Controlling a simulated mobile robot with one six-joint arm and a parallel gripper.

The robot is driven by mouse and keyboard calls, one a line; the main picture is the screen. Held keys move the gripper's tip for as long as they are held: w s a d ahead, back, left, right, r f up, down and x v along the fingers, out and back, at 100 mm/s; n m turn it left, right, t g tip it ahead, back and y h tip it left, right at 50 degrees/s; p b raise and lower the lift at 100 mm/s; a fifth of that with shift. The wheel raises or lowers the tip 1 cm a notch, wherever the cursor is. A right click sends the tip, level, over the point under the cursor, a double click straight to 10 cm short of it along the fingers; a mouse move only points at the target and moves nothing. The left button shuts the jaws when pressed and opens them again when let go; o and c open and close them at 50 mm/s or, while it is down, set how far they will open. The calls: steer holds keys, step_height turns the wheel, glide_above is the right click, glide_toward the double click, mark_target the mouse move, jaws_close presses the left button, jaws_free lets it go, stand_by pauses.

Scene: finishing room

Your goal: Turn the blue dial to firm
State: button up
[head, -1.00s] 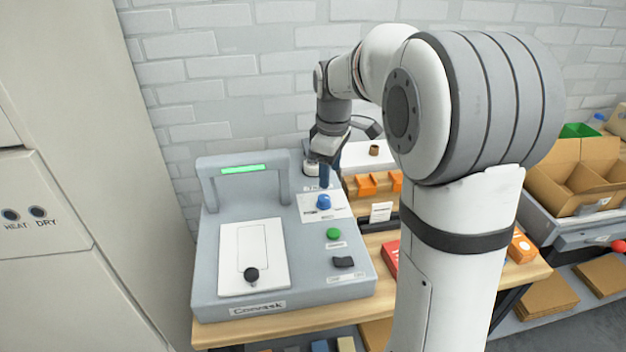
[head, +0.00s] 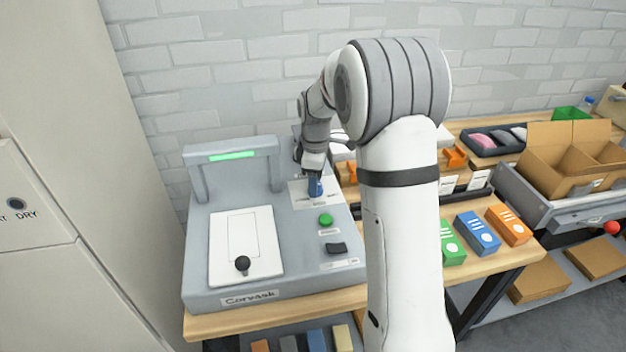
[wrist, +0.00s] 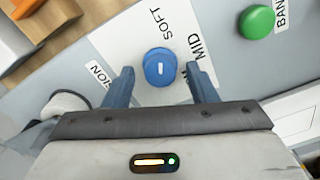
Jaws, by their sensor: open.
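The blue dial (head: 315,188) sits on a white label plate at the back right of the grey machine. In the wrist view the dial (wrist: 160,62) is round, with a short white mark roughly in line with the word SOFT. MID is to its right; the lower-right lettering is mostly hidden by a finger, so I cannot read FIRM. My gripper (wrist: 160,80) is open, with one blue finger on each side of the dial and gaps showing. In the head view my gripper (head: 313,178) is right over the dial and partly hides it.
A green button (head: 326,220) and a black switch (head: 336,248) are in front of the dial. The machine's grey arch (head: 232,155) with a green light stands to the left. Orange holders (head: 455,157) and coloured boxes (head: 478,232) are on the bench to the right.

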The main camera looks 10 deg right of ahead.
steer(key=shift+c, duration=0.3)
steer(key=c, duration=0.9)
steer(key=shift+a, duration=0.25)
steer(key=shift+d, duration=0.15)
